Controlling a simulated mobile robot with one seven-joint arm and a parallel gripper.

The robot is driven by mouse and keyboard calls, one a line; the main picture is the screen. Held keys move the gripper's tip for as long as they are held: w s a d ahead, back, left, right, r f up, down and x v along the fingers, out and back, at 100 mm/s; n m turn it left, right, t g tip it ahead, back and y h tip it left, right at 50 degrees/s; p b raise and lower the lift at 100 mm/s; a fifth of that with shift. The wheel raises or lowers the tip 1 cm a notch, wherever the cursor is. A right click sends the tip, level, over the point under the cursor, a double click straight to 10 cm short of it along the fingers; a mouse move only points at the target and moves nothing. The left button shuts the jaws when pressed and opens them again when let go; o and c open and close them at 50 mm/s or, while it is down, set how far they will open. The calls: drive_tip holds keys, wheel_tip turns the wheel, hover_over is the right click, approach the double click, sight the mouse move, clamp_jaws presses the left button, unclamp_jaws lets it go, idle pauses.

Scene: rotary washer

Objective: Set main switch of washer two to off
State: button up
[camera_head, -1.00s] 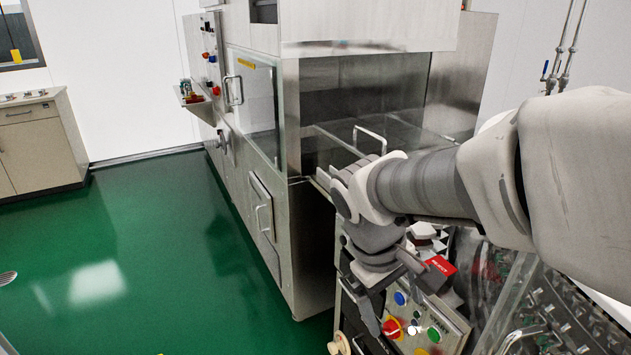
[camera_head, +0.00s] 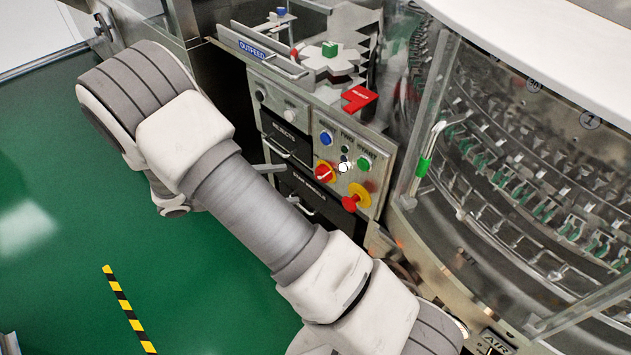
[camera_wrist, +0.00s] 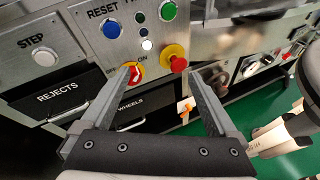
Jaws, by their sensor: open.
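The main switch (camera_head: 324,172) is a red rotary knob on a yellow disc, on a steel panel whose lettering seems to read RESET, TWO and START. In the wrist view the switch (camera_wrist: 135,75) shows beside an ON mark, with its red handle tilted; its exact setting is hard to read. My gripper (camera_wrist: 163,78) is open and empty, facing the panel. Its left fingertip overlaps the switch in the picture, and the right fingertip lies right of it; contact cannot be told. In the head view my arm hides most of the gripper.
A red emergency-stop button (camera_head: 354,199) on a yellow base sits just right of and below the switch. Blue (camera_head: 326,138) and green (camera_head: 364,163) buttons are above. A drawer marked REJECTS (camera_wrist: 58,95) is at left. The glass-walled carousel (camera_head: 530,190) stands right.

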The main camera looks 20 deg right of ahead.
sight(318, 178)
drive_tip(key=w+a+f+n+t+h+b, duration=0.1)
drive_tip(key=a+f+n+t, duration=0.15)
drive_tip(key=f, duration=0.35)
drive_tip(key=w+a+f+n+t+h+b, duration=0.1)
drive_tip(key=f+n+t+b, duration=0.2)
drive_tip(key=f, duration=0.4)
drive_tip(key=shift+n, duration=0.55)
drive_tip(key=x, duration=1.1)
drive_tip(key=r+b+x, duration=0.1)
drive_tip(key=x, duration=0.5)
drive_tip(key=shift+w+d, duration=0.1)
drive_tip(key=shift+w, duration=0.15)
drive_tip(key=c, duration=1.4)
